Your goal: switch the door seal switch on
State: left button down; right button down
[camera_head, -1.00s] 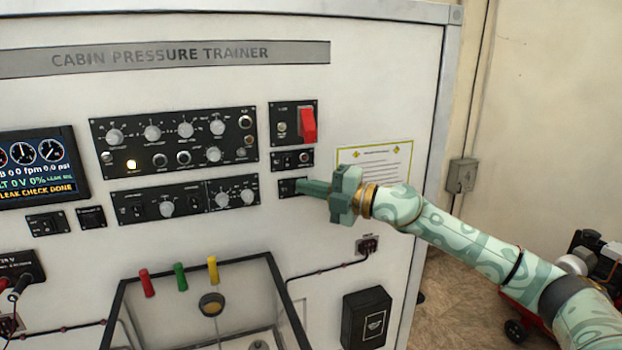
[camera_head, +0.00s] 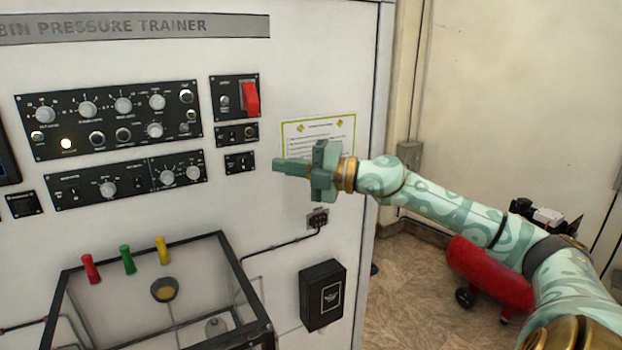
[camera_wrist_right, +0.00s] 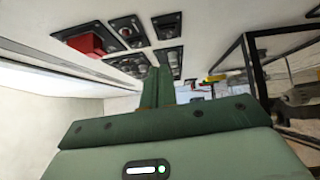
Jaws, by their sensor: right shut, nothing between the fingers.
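A small black switch panel (camera_head: 240,162) sits below the red-guarded panel on the white trainer face. It carries small dark switches with pale marks; its label is too small to read, so I cannot tell if it is the door seal switch or how its lever stands. My right gripper (camera_head: 278,165) is shut and empty, its green fingers pointing left, just right of that panel with a visible gap in the picture. In the right wrist view the closed fingers (camera_wrist_right: 157,86) point toward the black panels. My left gripper is not in view.
A red guard (camera_head: 251,98) and a small panel (camera_head: 237,134) sit above. Knob panels (camera_head: 109,119) lie to the left. An open-framed case with coloured handles (camera_head: 127,260) and a black box (camera_head: 322,295) jut out below. A red tank (camera_head: 490,275) stands on the floor at right.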

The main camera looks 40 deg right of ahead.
jog(key=s, duration=0.1)
jog(key=s+d+b, duration=0.1)
jog(key=s, duration=0.1)
jog(key=s+d+r, duration=0.1)
jog(key=s, duration=0.1)
jog(key=shift+b, duration=0.4)
jog(key=shift+d+f, duration=0.1)
